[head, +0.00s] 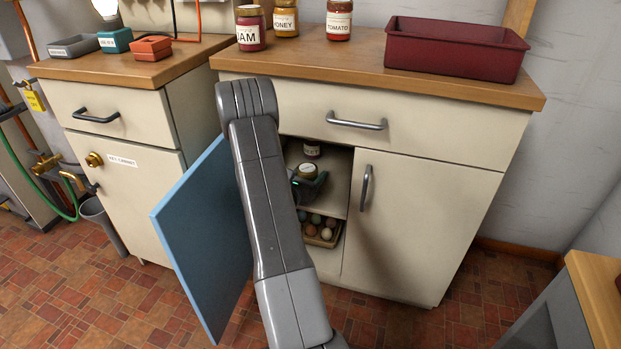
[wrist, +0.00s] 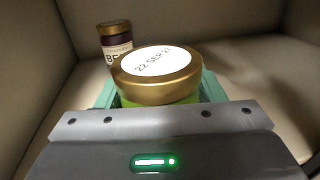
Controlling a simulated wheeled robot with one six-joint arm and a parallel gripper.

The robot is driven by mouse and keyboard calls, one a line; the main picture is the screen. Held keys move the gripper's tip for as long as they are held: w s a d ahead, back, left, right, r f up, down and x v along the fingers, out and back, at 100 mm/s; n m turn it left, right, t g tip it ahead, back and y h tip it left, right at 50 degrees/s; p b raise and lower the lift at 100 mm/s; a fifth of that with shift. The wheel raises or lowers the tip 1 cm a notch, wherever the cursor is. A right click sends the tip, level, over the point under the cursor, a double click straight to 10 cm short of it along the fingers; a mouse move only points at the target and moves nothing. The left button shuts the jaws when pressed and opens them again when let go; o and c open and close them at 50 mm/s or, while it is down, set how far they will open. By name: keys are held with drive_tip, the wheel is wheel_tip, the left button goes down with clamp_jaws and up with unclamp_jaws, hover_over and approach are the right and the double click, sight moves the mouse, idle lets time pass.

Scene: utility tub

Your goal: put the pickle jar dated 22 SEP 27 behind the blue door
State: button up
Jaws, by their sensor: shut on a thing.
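The pickle jar (wrist: 158,75) has a gold lid with a white top reading "22 SEP 2" and a last digit that is hard to read; its contents look green. My gripper (wrist: 160,98) is shut around it with teal fingers. In the head view the jar (head: 308,171) and gripper (head: 312,188) are inside the open cupboard, at the upper shelf. I cannot tell whether the jar's base touches the shelf. The blue door (head: 200,240) stands wide open to the left, partly hidden by my arm.
A dark jar (wrist: 116,42) labelled "BE…" stands behind the held jar, to the left. A tray of eggs (head: 320,232) sits on the lower level. Jam (head: 250,30), honey (head: 285,18) and tomato (head: 339,20) jars and a red bin (head: 455,50) stand on the counter.

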drive_tip(key=shift+w+f, duration=0.2)
drive_tip(key=shift+f, duration=0.1)
drive_tip(key=shift+r, duration=0.15)
drive_tip(key=o, duration=1.4)
drive_tip(key=shift+f, duration=0.2)
drive_tip(key=shift+s+r, duration=0.1)
drive_tip(key=shift+r, duration=0.1)
drive_tip(key=p+v, duration=0.1)
drive_tip(key=v, duration=0.6)
drive_tip(key=shift+p, duration=0.35)
drive_tip(key=shift+s+a, duration=0.1)
drive_tip(key=shift+s, duration=0.05)
